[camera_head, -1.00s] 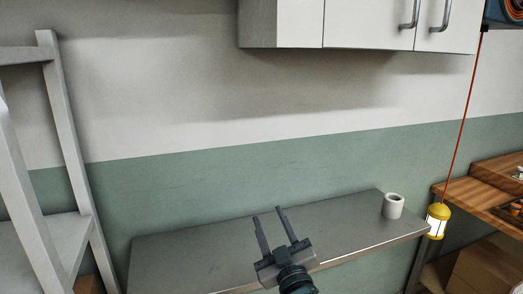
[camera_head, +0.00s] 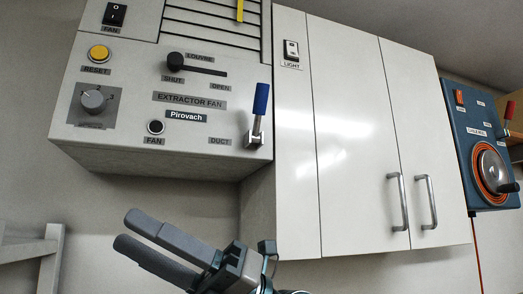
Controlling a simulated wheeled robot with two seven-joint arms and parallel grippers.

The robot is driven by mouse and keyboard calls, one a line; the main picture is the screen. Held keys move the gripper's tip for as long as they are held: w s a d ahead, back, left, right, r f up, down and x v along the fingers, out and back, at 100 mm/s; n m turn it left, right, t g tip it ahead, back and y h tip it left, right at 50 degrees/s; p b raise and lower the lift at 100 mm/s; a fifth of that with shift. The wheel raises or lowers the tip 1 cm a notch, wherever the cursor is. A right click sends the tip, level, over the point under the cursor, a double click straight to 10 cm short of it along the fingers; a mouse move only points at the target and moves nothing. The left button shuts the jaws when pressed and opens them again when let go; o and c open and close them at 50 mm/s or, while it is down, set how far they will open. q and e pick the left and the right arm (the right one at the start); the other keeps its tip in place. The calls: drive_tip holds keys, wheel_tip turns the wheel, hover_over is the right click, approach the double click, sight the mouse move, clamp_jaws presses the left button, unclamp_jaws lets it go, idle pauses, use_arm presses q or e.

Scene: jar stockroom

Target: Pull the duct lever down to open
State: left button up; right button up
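The duct lever (camera_head: 259,112) has a blue handle pointing up on a metal pivot. It is at the lower right of the extractor fan panel (camera_head: 130,120), beside the label DUCT (camera_head: 219,141). My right gripper (camera_head: 145,236) is below the panel, to the lower left of the lever and apart from it. Its two fingers point left with a narrow gap between them, and nothing shows between them. My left gripper is not in view.
The panel also has a louvre lever (camera_head: 197,66), a yellow reset button (camera_head: 99,53), a grey knob (camera_head: 94,101) and a fan switch (camera_head: 115,14). A white cabinet (camera_head: 350,130) stands right of it. A blue reel box (camera_head: 482,145) hangs further right. A grey rack (camera_head: 40,255) is lower left.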

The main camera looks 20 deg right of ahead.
drive_tip(key=d+r+t+h, duration=0.4)
drive_tip(key=r+t+h, duration=0.65)
drive_tip(key=r, duration=0.25)
drive_tip(key=s+d+r+m+t+h, duration=0.4)
drive_tip(key=s+d+r+h, duration=0.1)
drive_tip(key=d+r, duration=0.2)
drive_tip(key=s+d+r+m+t+h, duration=0.4)
drive_tip(key=s+d+r+h, duration=0.1)
drive_tip(key=d, duration=0.5)
wheel_tip(320, 180, up, 2)
drive_tip(key=shift+s+r+m, duration=0.1)
drive_tip(key=shift+s+m, duration=0.3)
drive_tip(key=shift+s, duration=0.05)
drive_tip(key=shift+w+a+t, duration=0.1)
drive_tip(key=shift+w+t, duration=0.05)
drive_tip(key=shift+t, duration=0.1)
